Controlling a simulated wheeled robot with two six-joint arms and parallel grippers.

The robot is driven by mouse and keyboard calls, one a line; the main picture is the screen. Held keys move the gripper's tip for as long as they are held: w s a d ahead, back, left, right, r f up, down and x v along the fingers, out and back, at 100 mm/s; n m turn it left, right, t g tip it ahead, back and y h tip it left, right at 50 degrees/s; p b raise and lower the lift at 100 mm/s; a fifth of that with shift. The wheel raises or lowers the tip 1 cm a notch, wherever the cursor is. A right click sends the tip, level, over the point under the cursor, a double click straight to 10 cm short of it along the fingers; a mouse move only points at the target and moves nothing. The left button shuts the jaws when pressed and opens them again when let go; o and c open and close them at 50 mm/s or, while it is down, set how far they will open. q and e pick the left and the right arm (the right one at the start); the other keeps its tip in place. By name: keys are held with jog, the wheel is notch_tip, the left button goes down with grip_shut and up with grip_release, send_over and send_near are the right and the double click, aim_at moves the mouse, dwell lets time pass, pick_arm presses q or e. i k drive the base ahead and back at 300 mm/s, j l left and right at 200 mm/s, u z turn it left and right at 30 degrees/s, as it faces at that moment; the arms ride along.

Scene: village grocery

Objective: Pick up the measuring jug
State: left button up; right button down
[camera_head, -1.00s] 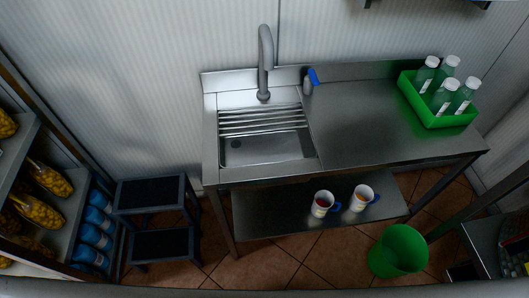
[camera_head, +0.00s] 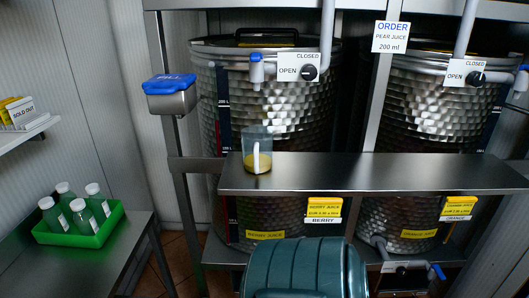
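The measuring jug (camera_head: 257,143) is clear, with yellow-orange liquid in its lower part and a pale handle toward me. It stands upright near the left end of a narrow steel shelf (camera_head: 380,172), in front of a large dimpled steel tank (camera_head: 290,105). Neither of my grippers is in view, and nothing touches the jug.
A second steel tank (camera_head: 435,105) stands to the right. A dark teal ribbed object (camera_head: 300,268) is in the foreground below the shelf. A green tray (camera_head: 75,239) with several bottles sits on a steel table at left. The shelf right of the jug is clear.

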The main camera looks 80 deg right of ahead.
aim_at(257, 140)
jog(key=z, duration=2.35)
